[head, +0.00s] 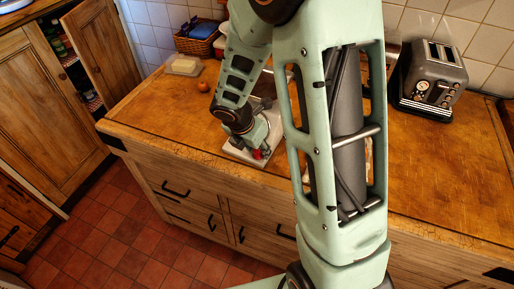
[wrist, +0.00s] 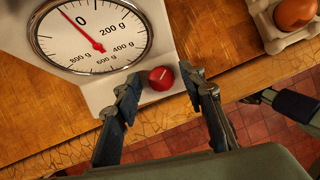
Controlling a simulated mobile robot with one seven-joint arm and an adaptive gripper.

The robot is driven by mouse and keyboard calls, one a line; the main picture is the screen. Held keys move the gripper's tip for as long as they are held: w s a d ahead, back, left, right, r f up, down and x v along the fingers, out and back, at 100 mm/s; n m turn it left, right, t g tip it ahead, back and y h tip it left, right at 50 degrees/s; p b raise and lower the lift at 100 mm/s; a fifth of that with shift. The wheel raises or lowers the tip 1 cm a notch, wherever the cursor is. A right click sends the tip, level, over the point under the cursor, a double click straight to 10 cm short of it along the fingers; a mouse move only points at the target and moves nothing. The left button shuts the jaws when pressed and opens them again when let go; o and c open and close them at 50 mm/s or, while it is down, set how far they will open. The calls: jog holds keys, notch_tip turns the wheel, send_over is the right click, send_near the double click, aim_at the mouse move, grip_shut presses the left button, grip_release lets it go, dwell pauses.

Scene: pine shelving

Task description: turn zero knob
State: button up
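The white kitchen scale (wrist: 172,33) has a round dial (wrist: 95,35) marked 0 to 800 g. Its red needle slants from upper left to lower right, passing just left of the 0. The red zero knob (wrist: 161,78) with a pale line is on the scale's front, below and right of the dial. My gripper (wrist: 162,84) is open, with one finger on each side of the knob; contact is not clear. In the head view my gripper (head: 258,147) is low over the scale (head: 238,152) at the counter's front edge, and my arm hides part of it.
A brown egg (wrist: 296,13) sits in a carton (wrist: 275,40) right of the scale. The wooden counter (head: 160,105) also holds a toaster (head: 432,80), a butter dish (head: 185,66) and a basket (head: 198,46) at the back. A cabinet door (head: 103,48) stands open at left.

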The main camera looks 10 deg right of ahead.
jog(key=v, duration=1.2)
dwell(0.5)
